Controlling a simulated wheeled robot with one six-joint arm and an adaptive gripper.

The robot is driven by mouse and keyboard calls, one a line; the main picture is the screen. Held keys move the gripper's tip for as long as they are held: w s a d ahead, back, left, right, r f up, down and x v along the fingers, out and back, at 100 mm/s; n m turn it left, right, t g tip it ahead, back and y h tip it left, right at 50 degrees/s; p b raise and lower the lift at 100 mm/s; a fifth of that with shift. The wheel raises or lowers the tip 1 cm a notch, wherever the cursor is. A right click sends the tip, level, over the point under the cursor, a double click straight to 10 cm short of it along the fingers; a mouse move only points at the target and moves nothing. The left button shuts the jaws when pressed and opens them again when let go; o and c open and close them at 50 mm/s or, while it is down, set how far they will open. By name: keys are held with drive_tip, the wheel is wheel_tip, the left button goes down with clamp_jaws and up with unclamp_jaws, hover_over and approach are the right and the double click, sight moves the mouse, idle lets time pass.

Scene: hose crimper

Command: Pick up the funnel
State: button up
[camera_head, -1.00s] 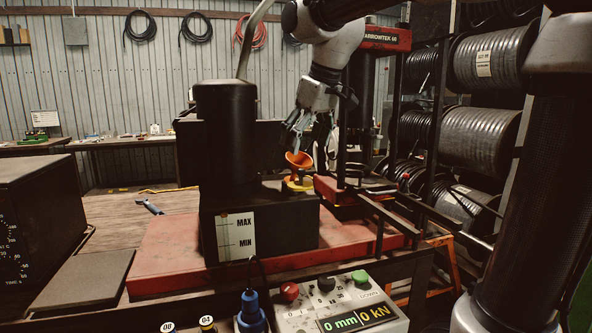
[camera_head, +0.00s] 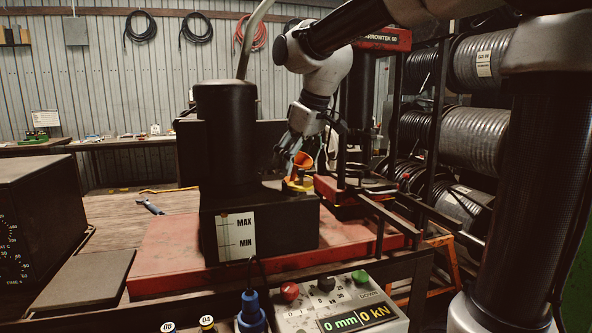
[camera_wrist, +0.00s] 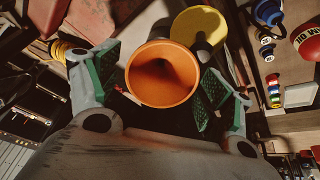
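The orange funnel (camera_head: 302,161) sits above a yellow part (camera_head: 300,185) on top of the black tank (camera_head: 262,228). In the wrist view its round mouth (camera_wrist: 163,74) faces the camera. My gripper (camera_head: 288,151) is beside the funnel's left side in the head view, its fingers pointing down toward it. In the wrist view my gripper (camera_wrist: 157,88) is open, with green-padded fingers on either side of the funnel's mouth. The right pad looks very near the rim; contact cannot be told. The funnel's lower part is hidden in the wrist view.
A yellow disc (camera_wrist: 198,29) lies just beyond the funnel. The black cylinder (camera_head: 226,130) stands left of my gripper, and the red press frame (camera_head: 381,40) rises to the right. A control box (camera_head: 338,305) is in front.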

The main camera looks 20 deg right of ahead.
drive_tip(key=c, duration=1)
drive_tip(key=shift+o, duration=0.2)
